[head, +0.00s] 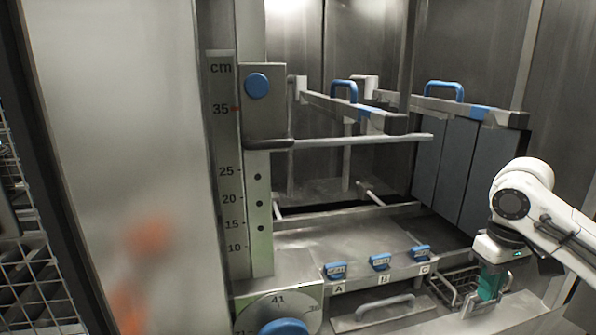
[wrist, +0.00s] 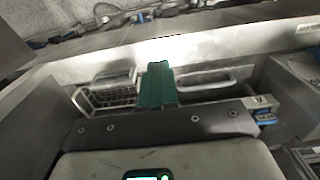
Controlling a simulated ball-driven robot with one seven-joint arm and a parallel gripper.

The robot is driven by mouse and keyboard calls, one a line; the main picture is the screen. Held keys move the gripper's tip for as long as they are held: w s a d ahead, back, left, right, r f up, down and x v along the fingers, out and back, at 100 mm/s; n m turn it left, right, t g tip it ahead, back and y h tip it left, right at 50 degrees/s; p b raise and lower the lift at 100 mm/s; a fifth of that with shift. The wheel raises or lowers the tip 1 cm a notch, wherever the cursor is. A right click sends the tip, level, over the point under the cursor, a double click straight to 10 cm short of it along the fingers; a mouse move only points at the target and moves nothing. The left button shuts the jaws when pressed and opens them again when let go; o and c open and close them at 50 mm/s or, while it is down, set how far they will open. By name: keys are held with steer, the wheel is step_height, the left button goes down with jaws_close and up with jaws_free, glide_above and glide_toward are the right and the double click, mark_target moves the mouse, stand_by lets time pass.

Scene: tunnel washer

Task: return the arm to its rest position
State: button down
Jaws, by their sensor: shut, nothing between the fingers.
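My arm (head: 545,215) reaches in from the right edge of the head view, bent at a white joint, with its end pointing down. My gripper (head: 488,294) has green fingers and is shut and empty. It hangs at the lower right, in front of a wire basket (head: 457,284). In the wrist view my gripper (wrist: 159,72) shows as one closed green block in the middle, with the wire basket (wrist: 108,92) beyond it to the left. I cannot tell whether the fingertips touch anything.
A metal panel with blue knobs labelled A and C (head: 380,262) lies left of my gripper. Above stand blue-handled rails (head: 352,108), a long bar (head: 350,142) and grey hanging plates (head: 455,170). A centimetre scale (head: 226,160) and a dial (head: 277,312) are further left.

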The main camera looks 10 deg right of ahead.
steer(key=w+a+f+n+t+y, duration=0.1)
steer(key=w+a+f+t+y, duration=0.15)
steer(key=a, duration=0.65)
steer(key=w+a+f+n+t+y, duration=0.1)
steer(key=w+a+f, duration=0.15)
steer(key=a, duration=0.55)
steer(key=s+a+f+m+y, duration=0.1)
steer(key=s+a+f, duration=0.3)
steer(key=a+f, duration=0.35)
steer(key=s+f+m+h, duration=0.1)
steer(key=s+f+m, duration=0.1)
steer(key=s+f, duration=1)
steer(key=s+d+f+g+h, duration=0.1)
steer(key=s+d+f+h, duration=0.1)
steer(key=s, duration=0.6)
steer(key=s+d+f+g+h, duration=0.1)
steer(key=s+d+f, duration=0.1)
steer(key=s+d, duration=0.3)
steer(key=s, duration=0.4)
steer(key=shift+s+d+h, duration=0.25)
steer(key=shift+d+h, duration=0.05)
steer(key=shift+h, duration=0.05)
steer(key=shift+g, duration=0.25)
